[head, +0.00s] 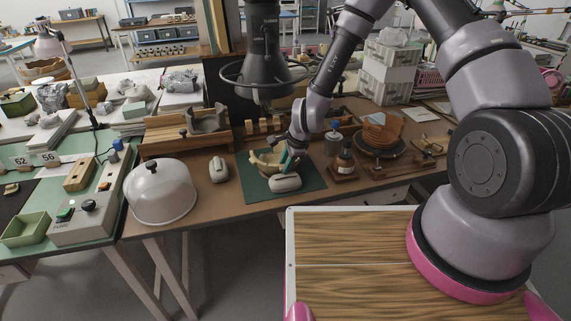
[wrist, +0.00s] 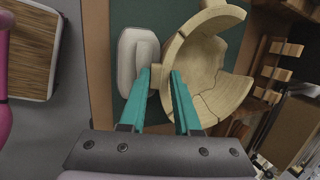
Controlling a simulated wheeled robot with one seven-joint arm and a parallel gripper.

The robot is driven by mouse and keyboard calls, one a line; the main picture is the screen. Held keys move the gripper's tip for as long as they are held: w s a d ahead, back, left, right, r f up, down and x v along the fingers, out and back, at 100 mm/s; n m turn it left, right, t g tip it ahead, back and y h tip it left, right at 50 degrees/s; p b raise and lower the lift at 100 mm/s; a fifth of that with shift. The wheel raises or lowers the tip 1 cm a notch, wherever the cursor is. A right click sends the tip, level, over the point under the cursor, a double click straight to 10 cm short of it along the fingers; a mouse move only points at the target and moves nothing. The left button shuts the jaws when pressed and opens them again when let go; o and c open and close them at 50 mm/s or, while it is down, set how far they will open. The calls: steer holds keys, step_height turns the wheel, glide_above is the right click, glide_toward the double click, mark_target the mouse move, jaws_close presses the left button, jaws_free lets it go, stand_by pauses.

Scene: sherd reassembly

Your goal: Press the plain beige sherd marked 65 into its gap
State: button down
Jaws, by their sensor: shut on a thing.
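A pale beige bowl (wrist: 206,58) made of joined sherds sits on the dark green mat (wrist: 134,15); seam lines and an uneven rim show in the wrist view. In the head view the bowl (head: 262,159) is partly behind my gripper (head: 288,161). My gripper (wrist: 161,74), with teal fingers, is shut on a small plain beige sherd (wrist: 155,77) at the bowl's near side. Most of the sherd is hidden and its number cannot be read. I cannot tell whether it touches the bowl or sits in a gap.
A pale, rounded pad (head: 286,183) lies on the mat, close beside the left finger in the wrist view. A white dome (head: 160,190) and a grey rounded object (head: 218,169) stand to the left. A small bottle on a wooden block (head: 343,167) stands to the right.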

steer(key=shift+f, duration=0.1)
steer(key=c, duration=0.5)
jaws_free()
steer(key=shift+c, duration=0.2)
steer(key=shift+s+d+f, duration=0.1)
steer(key=shift+s, duration=0.05)
steer(key=shift+s, duration=0.1)
steer(key=v, duration=1.1)
steer(key=shift+w, duration=0.35)
steer(key=shift+r, duration=0.2)
